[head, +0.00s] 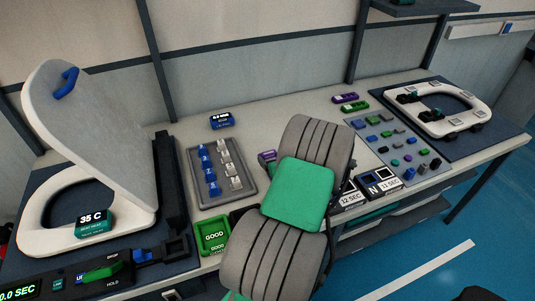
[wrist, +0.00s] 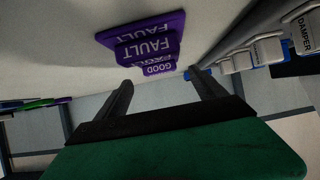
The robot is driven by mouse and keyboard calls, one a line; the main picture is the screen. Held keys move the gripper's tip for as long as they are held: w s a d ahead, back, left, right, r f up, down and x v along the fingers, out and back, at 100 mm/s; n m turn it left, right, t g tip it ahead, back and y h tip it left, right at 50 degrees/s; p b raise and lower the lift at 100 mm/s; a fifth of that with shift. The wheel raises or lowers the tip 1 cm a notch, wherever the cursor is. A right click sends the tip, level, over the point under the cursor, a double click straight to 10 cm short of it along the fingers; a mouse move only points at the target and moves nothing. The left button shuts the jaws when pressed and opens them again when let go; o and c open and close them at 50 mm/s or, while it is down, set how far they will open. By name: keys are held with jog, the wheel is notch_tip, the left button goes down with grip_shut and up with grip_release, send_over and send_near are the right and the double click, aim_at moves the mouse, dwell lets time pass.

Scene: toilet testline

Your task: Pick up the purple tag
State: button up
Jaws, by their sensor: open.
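The purple tag (wrist: 150,40) shows in the wrist view as a stepped purple block with FAULT lettering on the pale bench top. In the head view a small part of a purple tag (head: 266,157) shows just left of my arm, right of the grey tray; the arm hides the rest. My gripper (wrist: 158,79) is open in the wrist view. Its two dark fingers point toward the tag, with nothing held between them. The tag appears beyond the fingertips; I cannot tell the exact gap. My arm hides the fingers in the head view.
The grey tray (head: 247,187) holds blue and white labelled pieces left of the tag. A green GOOD bin (head: 212,236) stands in front. Another purple piece (head: 345,98) and a green piece (head: 355,107) lie farther back. The bench behind the tag is clear.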

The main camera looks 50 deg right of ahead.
aim_at(269, 153)
jog(key=x, duration=0.4)
jog(key=shift+w+d+p, duration=0.15)
jog(key=shift+w+p, duration=0.1)
jog(key=shift+p, duration=0.15)
jog(key=c, duration=1.4)
jog(key=shift+c, duration=0.2)
